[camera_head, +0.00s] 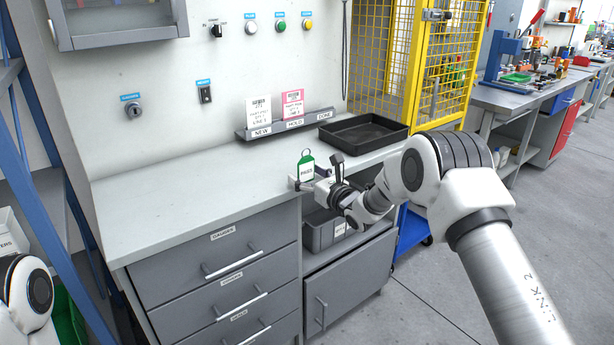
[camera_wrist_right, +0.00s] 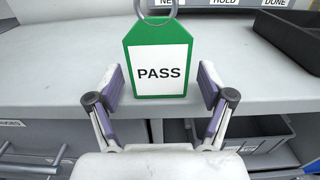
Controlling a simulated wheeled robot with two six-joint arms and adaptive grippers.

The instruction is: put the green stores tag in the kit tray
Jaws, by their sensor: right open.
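The green tag (camera_head: 306,167) stands upright near the front edge of the worktop, with a ring at its top. In the right wrist view the tag (camera_wrist_right: 159,60) has a white face reading PASS. My right gripper (camera_wrist_right: 160,92) is open, its fingers to either side of the tag's lower part, with gaps showing on both sides. In the head view the right gripper (camera_head: 304,184) is at the tag and partly hidden by its own wrist. A black tray (camera_head: 363,143), likely the kit tray, sits empty on the worktop at the right; its corner shows in the right wrist view (camera_wrist_right: 290,35). My left gripper is out of view.
A grey bin (camera_head: 322,232) sits on the shelf below. The worktop's left side is clear.

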